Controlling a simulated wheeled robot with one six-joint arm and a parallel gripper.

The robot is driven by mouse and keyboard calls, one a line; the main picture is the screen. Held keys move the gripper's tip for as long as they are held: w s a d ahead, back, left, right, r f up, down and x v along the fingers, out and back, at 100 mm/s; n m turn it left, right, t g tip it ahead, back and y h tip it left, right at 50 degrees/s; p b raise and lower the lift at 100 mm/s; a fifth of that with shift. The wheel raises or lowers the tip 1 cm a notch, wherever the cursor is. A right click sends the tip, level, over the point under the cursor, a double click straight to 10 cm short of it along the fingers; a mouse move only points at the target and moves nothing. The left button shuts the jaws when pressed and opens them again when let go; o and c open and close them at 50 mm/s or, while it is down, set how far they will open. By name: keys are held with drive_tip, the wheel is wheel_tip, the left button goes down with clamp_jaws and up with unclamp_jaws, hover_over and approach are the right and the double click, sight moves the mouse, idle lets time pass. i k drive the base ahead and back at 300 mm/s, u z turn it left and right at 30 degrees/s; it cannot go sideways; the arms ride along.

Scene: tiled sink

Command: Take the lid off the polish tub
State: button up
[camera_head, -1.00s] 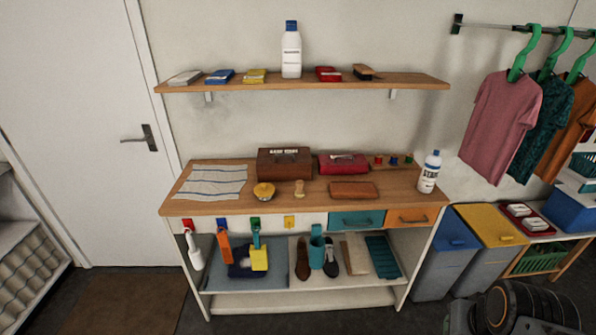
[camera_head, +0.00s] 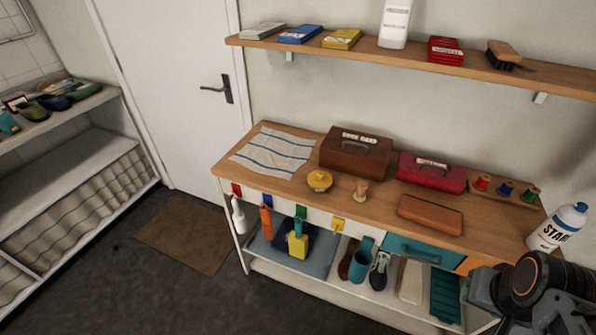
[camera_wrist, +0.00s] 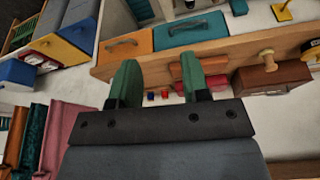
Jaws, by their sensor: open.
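The polish tub (camera_head: 320,180) is a small round tub with a yellow top and a small knob. It stands on the wooden bench top near its front edge, between the striped cloth and a wooden brush. Its lid appears to be on. In the wrist view, part of a yellow round thing, apparently the tub (camera_wrist: 313,50), shows at the right edge. My gripper (camera_wrist: 158,78) is open and empty, its green fingers apart, and well away from the tub. The wrist view looks upside down.
The striped cloth (camera_head: 273,150), brown box (camera_head: 355,155), red box (camera_head: 432,174), small brush (camera_head: 361,191) and brown leather case (camera_head: 430,213) share the bench top. A wall shelf (camera_head: 420,60) hangs above. A white bottle (camera_head: 558,228) stands at the right end.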

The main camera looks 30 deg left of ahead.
sight(319, 180)
drive_tip(key=u, duration=0.95)
drive_tip(key=i, duration=0.85)
drive_tip(key=u, duration=0.9)
